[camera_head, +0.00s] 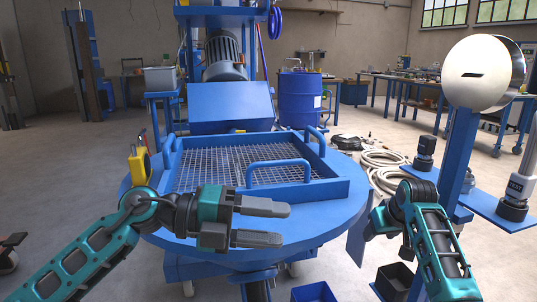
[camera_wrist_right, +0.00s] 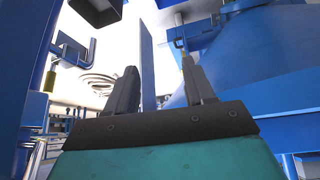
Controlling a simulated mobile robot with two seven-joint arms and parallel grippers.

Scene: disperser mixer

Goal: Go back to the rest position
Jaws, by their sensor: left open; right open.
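My left gripper (camera_head: 286,224) reaches in from the left in the head view, in front of the blue mixer's round top (camera_head: 330,213). Its two grey fingers are apart with nothing between them. My right arm (camera_head: 432,235) stands at the right of the mixer, and its gripper is mostly hidden in the head view. In the right wrist view my right gripper (camera_wrist_right: 163,88) has its two dark fingers apart and empty, with blue machine parts beyond them.
A blue-framed mesh grate (camera_head: 240,165) with handles covers the mixer top. A yellow device (camera_head: 140,163) sits at its left edge. A blue post (camera_head: 458,150) with a round metal disc (camera_head: 480,73) stands close to my right arm. Hoses (camera_head: 385,160) lie on the floor behind.

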